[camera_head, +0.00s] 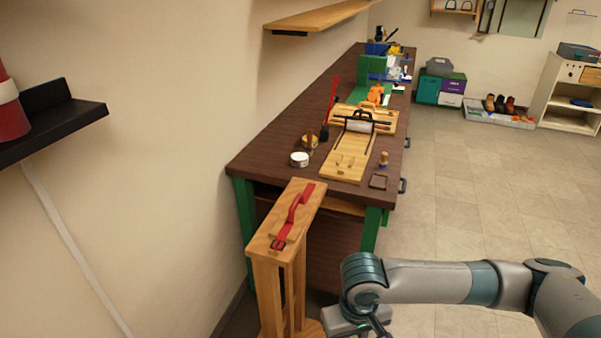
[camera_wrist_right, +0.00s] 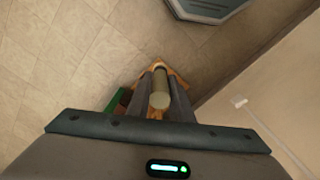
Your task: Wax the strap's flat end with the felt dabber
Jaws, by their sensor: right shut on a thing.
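The red strap (camera_head: 292,214) lies along the top of a wooden stand (camera_head: 311,200), with a dark buckle at its near end and a raised bend in its middle. Its far end lies flat on the wood. My right gripper (camera_wrist_right: 161,73) is shut on a pale, round-ended cylinder (camera_wrist_right: 160,101), which looks like the felt dabber. In the head view my right gripper is at the bottom edge, right of the stand and apart from the strap; its fingertips and the held thing are cut off there. My left gripper is out of view.
Behind the stand is a long dark workbench (camera_head: 335,102). On its near end are a white round tin (camera_head: 299,160), a wooden board (camera_head: 349,164) and a small wooden-topped bottle (camera_head: 384,159). A black wall shelf (camera_head: 55,117) juts out at left. The floor at right is clear.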

